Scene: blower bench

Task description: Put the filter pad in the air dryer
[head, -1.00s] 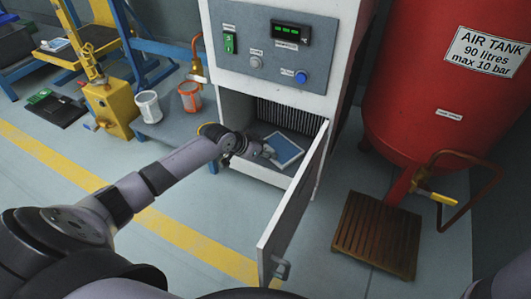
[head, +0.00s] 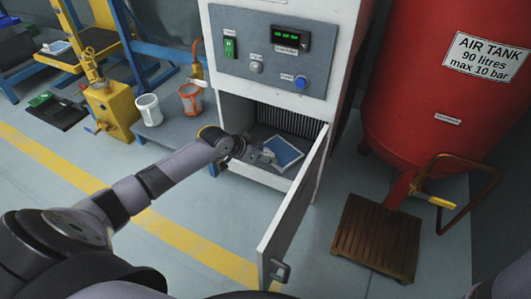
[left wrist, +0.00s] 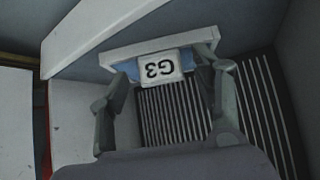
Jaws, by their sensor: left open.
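The air dryer (head: 262,62) is a white cabinet with a grey control panel and a lower compartment, its door (head: 293,205) swung open. The filter pad (head: 284,153), blue with a pale frame, lies inside on the compartment floor, in front of the dark fins. In the left wrist view its white tab (left wrist: 160,68) reads "G3" upside down. My left gripper (head: 258,153) reaches in at the pad's left edge. In the left wrist view its open fingers (left wrist: 172,73) stand on either side of the tab; I cannot tell if they touch the pad. My right gripper is out of view.
The open door stands close to the right of the compartment. A red air tank (head: 430,110) and a slatted wooden platform (head: 377,237) are at the right. A white cup (head: 148,109) and an orange cup (head: 190,99) stand on a low blue-grey surface at the left.

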